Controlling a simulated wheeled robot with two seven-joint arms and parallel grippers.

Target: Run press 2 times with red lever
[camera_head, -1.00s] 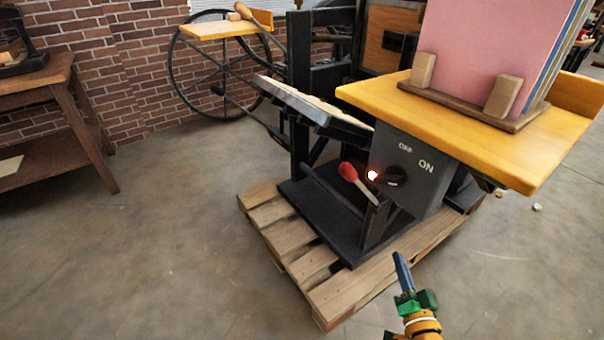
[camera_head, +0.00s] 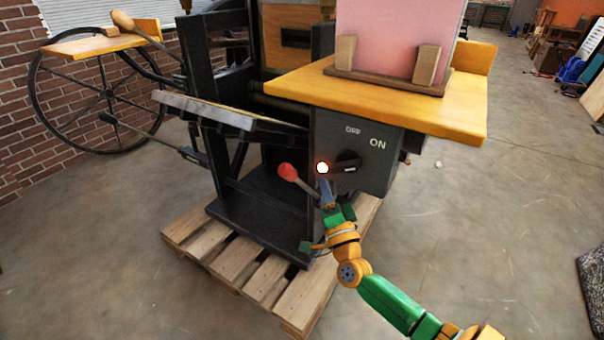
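The press (camera_head: 237,170) is a dark frame with a tilted plate, standing on a wooden pallet. Its lever has a red knob (camera_head: 286,171) and a pale shaft slanting down to the right. A grey switch box (camera_head: 377,170) marked OFF and ON carries a black dial (camera_head: 346,162) and a glowing lamp (camera_head: 322,168). My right gripper (camera_head: 325,190), with a green and orange wrist, points up just right of the lever shaft, below the lamp. Its fingers overlap in this view, so their opening and any contact with the shaft are unclear. My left gripper is out of view.
A yellow table (camera_head: 370,105) with a pink sheet stack (camera_head: 392,40) between wooden blocks overhangs the switch box. The wooden pallet (camera_head: 232,262) juts out in front. A large spoked wheel (camera_head: 105,100) stands at left by the brick wall. Open floor lies on both sides.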

